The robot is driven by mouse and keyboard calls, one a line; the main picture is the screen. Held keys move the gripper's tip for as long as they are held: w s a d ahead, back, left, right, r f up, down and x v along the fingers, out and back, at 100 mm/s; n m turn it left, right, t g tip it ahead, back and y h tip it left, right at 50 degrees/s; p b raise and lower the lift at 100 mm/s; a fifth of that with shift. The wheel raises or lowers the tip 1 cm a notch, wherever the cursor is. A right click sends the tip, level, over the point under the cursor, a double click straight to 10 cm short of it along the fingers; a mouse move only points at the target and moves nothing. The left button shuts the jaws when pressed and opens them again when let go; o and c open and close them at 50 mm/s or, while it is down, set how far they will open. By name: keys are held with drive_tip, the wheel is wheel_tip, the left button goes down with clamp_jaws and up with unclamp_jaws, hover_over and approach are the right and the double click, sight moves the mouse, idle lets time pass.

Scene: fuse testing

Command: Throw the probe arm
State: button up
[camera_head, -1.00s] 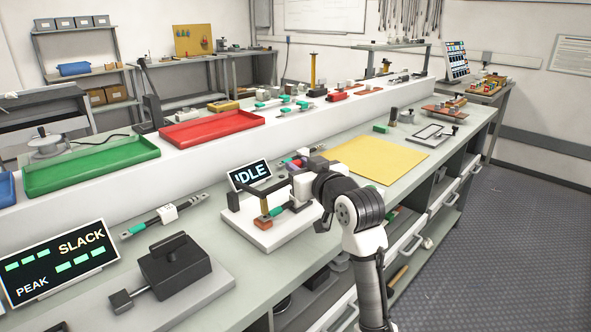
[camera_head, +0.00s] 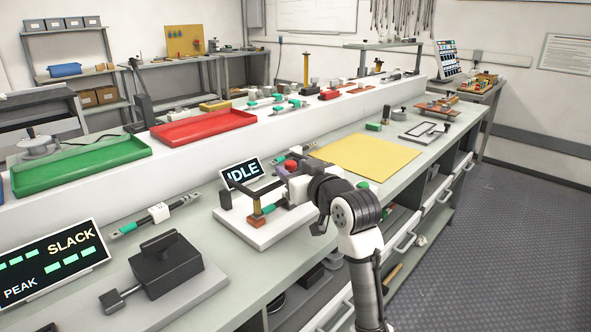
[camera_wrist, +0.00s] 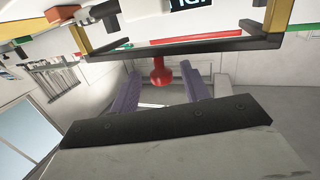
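The test fixture is a white base (camera_head: 262,236) with a black arm frame, yellow posts and an orange-brown foot (camera_head: 257,221), beside a display reading IDLE (camera_head: 243,172). A red knob (camera_head: 291,166) shows by my gripper; it also shows in the wrist view (camera_wrist: 158,74), at the black bar (camera_wrist: 165,50). My gripper (camera_wrist: 158,82) is open there, with one purple-grey finger on each side of the knob. I cannot tell whether either finger touches it. In the head view my wrist hides much of the fixture's right side.
A black lever box (camera_head: 165,268) and a SLACK/PEAK display (camera_head: 52,262) stand at the front left. A yellow mat (camera_head: 365,160) lies bare to the right. Green (camera_head: 80,166) and red (camera_head: 205,127) trays sit on the raised ledge behind.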

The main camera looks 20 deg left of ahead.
drive_tip(key=b+v, duration=0.1)
drive_tip(key=v, duration=1.2)
drive_tip(key=shift+s+d, duration=0.25)
drive_tip(key=shift+s, duration=0.05)
drive_tip(key=shift+r, duration=0.1)
